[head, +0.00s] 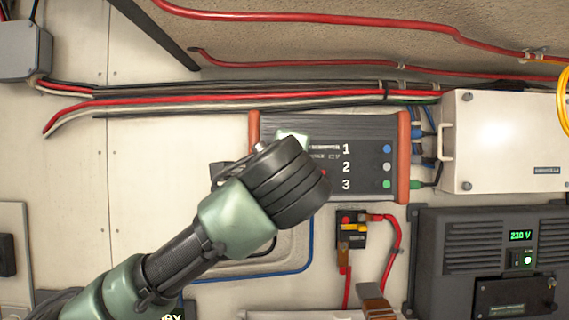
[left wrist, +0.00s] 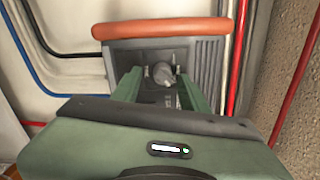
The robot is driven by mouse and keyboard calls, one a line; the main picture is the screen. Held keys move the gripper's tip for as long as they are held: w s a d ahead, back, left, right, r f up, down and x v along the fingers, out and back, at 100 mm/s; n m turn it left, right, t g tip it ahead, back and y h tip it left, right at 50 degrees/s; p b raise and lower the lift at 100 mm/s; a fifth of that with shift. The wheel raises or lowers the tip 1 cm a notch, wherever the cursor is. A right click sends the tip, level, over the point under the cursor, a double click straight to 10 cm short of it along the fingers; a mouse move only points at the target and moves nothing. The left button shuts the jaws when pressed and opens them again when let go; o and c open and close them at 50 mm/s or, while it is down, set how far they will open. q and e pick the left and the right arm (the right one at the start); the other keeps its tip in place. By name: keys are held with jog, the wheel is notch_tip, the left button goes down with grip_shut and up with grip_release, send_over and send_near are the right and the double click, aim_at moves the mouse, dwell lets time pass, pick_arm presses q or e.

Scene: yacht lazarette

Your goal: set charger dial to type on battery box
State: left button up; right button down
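The charger (head: 385,130) is a dark ribbed box with orange end caps on the wall, with the numbers 1, 2 and 3 on its face. Its grey dial (left wrist: 162,74) shows between the fingers in the left wrist view. My left gripper (left wrist: 158,92) is at the charger's face with its green fingers apart, one on each side of the dial; gaps seem to show beside it. In the head view my left wrist covers much of the charger face. The dial's setting cannot be read. Partial lettering, "RY", shows at the bottom edge beside my arm. My right gripper is not in view.
A white box (head: 500,120) stands right of the charger, joined by cables. A dark unit (head: 480,255) with a green "230 V" display is at lower right. Red, black and white cables run above.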

pick_arm(q)
jog(key=shift+r, duration=0.1)
jog(key=s+b, duration=0.3)
jog(key=s, duration=0.5)
jog(key=shift+f+b, duration=0.2)
jog(key=shift+b, duration=0.2)
jog(key=shift+w+r, duration=0.1)
